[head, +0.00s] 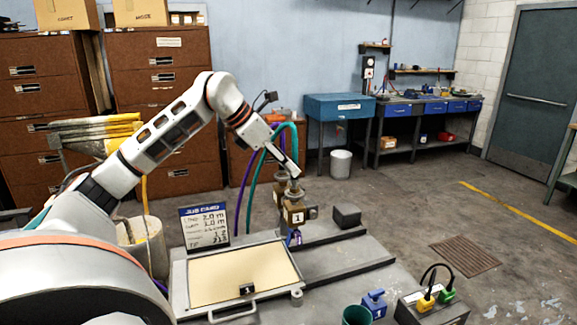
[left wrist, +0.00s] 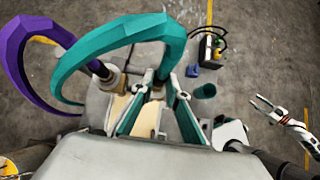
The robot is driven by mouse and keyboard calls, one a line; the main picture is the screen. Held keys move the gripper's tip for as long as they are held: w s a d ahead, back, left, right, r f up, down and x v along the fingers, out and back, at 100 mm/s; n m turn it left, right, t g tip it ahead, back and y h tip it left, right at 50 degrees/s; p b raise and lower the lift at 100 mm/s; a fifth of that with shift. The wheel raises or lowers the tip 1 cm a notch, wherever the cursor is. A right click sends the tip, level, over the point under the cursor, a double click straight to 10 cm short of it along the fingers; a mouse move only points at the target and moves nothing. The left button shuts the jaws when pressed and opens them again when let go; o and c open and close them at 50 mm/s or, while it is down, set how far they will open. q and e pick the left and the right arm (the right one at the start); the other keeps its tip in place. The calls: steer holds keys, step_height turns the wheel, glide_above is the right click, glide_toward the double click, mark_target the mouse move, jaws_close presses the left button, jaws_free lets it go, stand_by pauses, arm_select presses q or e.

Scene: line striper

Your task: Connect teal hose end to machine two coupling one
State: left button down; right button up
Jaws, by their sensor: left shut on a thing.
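The teal hose (head: 259,165) arches over to my left gripper (head: 288,170). In the left wrist view the teal hose (left wrist: 110,42) runs down between the fingers of my left gripper (left wrist: 160,88), which is shut on its end. A brass-coloured coupling with a "1" label (head: 294,214) stands just below the gripper in the head view. The hose end is at or just above it; I cannot tell whether they touch. A purple hose (left wrist: 32,62) goes to a second brass fitting (left wrist: 106,78) beside it. My right gripper (left wrist: 262,105) is apart at the right, empty, fingers spread.
A tray (head: 180,290) with a cream surface lies in front, and a job card (head: 205,227) stands behind it. A dark block (head: 346,215), a blue block (head: 375,303), a teal cup (head: 357,316) and a box with coloured plugs (head: 432,310) are to the right.

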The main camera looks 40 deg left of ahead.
arm_select(q)
steer(key=shift+f+b, duration=0.55)
steer(key=shift+f, duration=0.3)
steer(key=c, duration=1.9)
jaws_free()
steer(key=shift+o, duration=0.4)
steer(key=shift+o, duration=1.2)
steer(key=shift+r, duration=0.1)
steer(key=p+v, duration=0.1)
steer(key=v, duration=0.6)
steer(key=shift+s+d, duration=0.1)
